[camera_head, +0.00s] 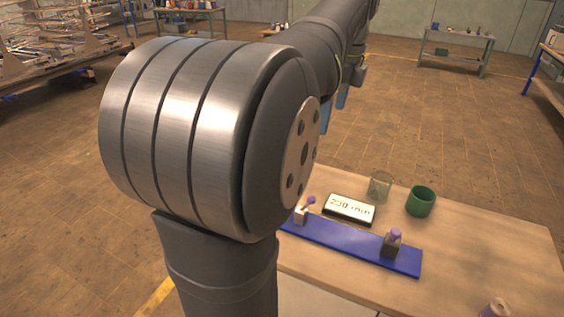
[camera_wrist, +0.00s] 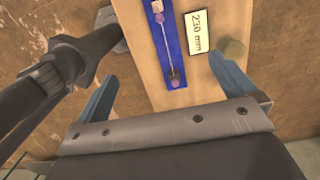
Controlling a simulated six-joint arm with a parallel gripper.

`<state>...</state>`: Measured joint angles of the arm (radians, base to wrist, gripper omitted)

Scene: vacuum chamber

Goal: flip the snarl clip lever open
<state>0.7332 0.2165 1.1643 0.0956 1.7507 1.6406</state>
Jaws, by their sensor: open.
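A blue plate (camera_head: 345,245) lies on the wooden bench and carries two small clips. The left clip (camera_head: 300,215) is pale, with a thin tilted lever ending in a lilac knob (camera_head: 311,201). The right clip (camera_head: 391,246) is dark with a lilac top. The wrist view shows the plate (camera_wrist: 176,45) with a thin pale line between the clips; I cannot tell which is the snarl clip or whether its lever is shut. My gripper (camera_wrist: 163,67) is open and empty, its blue fingers apart, above the bench. In the head view, my gripper (camera_head: 333,118) is beyond the bench items.
A sign reading "230 mm" (camera_head: 349,209) stands behind the plate. A clear glass (camera_head: 380,186) and a green cup (camera_head: 420,201) stand farther back. A lilac-topped object (camera_head: 495,308) is at the bench's front right. The bench's right side (camera_head: 480,245) is mostly bare.

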